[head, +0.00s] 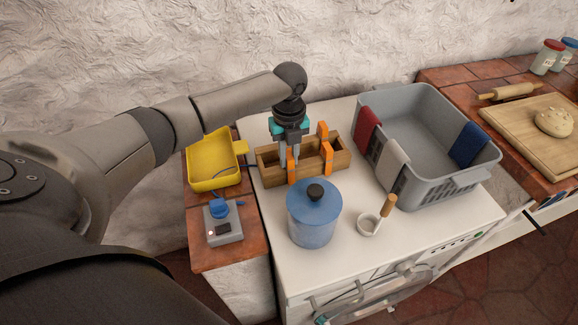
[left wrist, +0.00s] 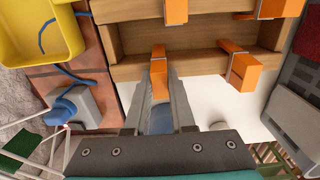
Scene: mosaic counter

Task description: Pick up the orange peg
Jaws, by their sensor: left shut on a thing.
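A wooden box (head: 341,161) with compartments stands on the white counter. My left gripper (head: 290,166) points down at its front left part. It is shut on an orange peg (left wrist: 158,80), which shows between the two fingers in the left wrist view, at the near wall of the box (left wrist: 205,68). I cannot tell whether the peg is clear of the wall. A second orange peg (head: 327,156) sits at the front right wall, and another orange peg (head: 322,130) at the back. The wrist view shows one more orange peg (left wrist: 176,10) at the far side.
A blue lidded pot (head: 314,220) stands just in front of the box. A grey basket (head: 425,150) with cloths is to the right. A small white cup (head: 368,225) is right of the pot. A yellow tray (head: 213,162) and a grey device (head: 222,226) are left.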

